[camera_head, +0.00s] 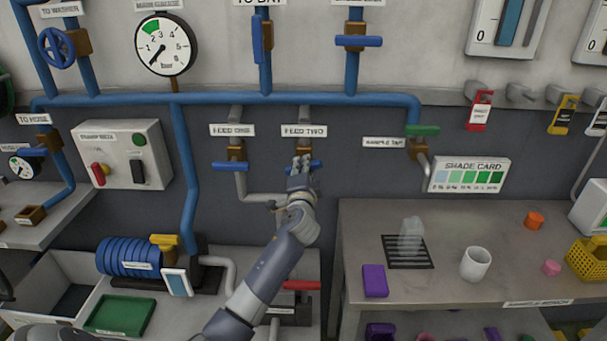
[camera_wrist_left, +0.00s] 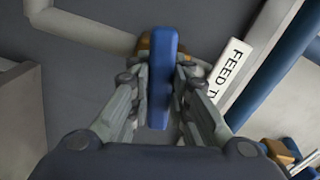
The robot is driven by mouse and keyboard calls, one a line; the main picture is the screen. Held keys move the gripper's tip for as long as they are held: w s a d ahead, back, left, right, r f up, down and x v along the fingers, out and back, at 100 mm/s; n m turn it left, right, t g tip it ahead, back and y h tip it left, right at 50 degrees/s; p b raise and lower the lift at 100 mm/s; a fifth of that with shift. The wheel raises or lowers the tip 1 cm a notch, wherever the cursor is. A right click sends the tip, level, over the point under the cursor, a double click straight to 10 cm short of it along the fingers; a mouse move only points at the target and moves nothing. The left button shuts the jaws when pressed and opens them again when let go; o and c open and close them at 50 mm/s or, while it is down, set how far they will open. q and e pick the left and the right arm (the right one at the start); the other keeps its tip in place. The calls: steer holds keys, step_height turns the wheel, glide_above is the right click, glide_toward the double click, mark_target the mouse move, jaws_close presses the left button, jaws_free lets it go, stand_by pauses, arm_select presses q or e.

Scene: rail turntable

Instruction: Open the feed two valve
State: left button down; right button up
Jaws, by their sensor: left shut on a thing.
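The feed two valve has a blue bar handle (camera_head: 316,163) on a brass body, below the white FEED TWO label (camera_head: 304,131) in the head view. The handle lies crosswise to its vertical grey pipe. My left gripper (camera_head: 301,164) is at this valve and hides much of its body. In the left wrist view the blue handle (camera_wrist_left: 161,75) stands between the two fingers of my left gripper (camera_wrist_left: 161,100), which is shut on it. The label (camera_wrist_left: 232,68) shows beside it. My right gripper is not in view.
The feed one valve (camera_head: 230,165), with a similar blue handle, is close on the left. A blue pipe (camera_head: 240,99) runs above. A bench (camera_head: 352,222) with a cup (camera_head: 475,263) and a clear glass (camera_head: 411,235) stands right. A red handle (camera_head: 301,285) is below.

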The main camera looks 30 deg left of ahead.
arm_select(q)
steer(key=n+b, duration=0.1)
steer(key=n, duration=0.1)
steer(key=n+b, duration=0.1)
steer(key=n, duration=0.1)
steer(key=shift+f+b, duration=0.25)
steer(key=shift+b, duration=0.1)
steer(key=n+b, duration=0.1)
steer(key=n, duration=0.1)
steer(key=shift+n+b, duration=0.3)
steer(key=n+b, duration=0.1)
steer(key=n, duration=0.2)
steer(key=shift+r, duration=0.1)
steer(key=shift+n+b, duration=0.6)
steer(key=shift+n, duration=0.9)
steer(key=c, duration=1.5)
jaws_free()
steer(key=shift+r, duration=0.1)
